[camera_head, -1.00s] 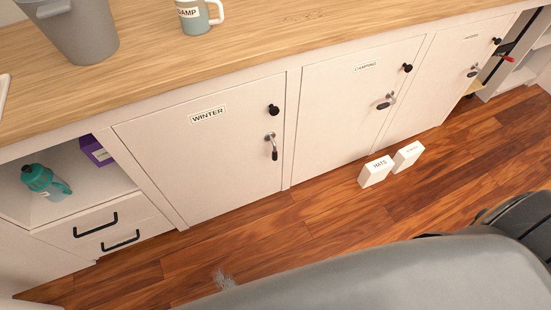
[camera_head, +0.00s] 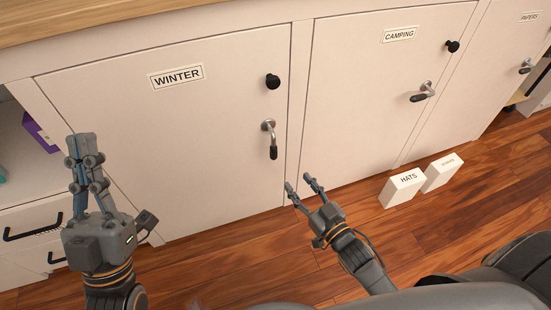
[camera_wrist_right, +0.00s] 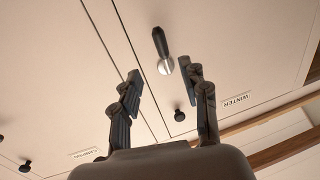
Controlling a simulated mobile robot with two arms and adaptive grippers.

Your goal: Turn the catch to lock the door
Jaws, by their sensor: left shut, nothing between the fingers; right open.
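The WINTER door (camera_head: 190,120) looks closed, with a black round knob (camera_head: 272,81) and a catch (camera_head: 270,138) below it. That catch's dark-tipped lever hangs down. It also shows in the right wrist view (camera_wrist_right: 161,51), inverted, beyond and between the open fingers. My right gripper (camera_head: 298,182) is open and empty, below and right of the catch and apart from it. My left gripper (camera_head: 80,140) is shut and empty, in front of the WINTER door's left edge. The CAMPING door's catch (camera_head: 422,92) has its lever turned nearly sideways, pointing left.
The PAPERS door's catch (camera_head: 526,66) is at far right. Two white boxes, HATS (camera_head: 403,187) and another (camera_head: 441,172), stand on the wooden floor by the CAMPING door. An open shelf with a purple box (camera_head: 40,136) and drawers with a black handle (camera_head: 32,228) are at left.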

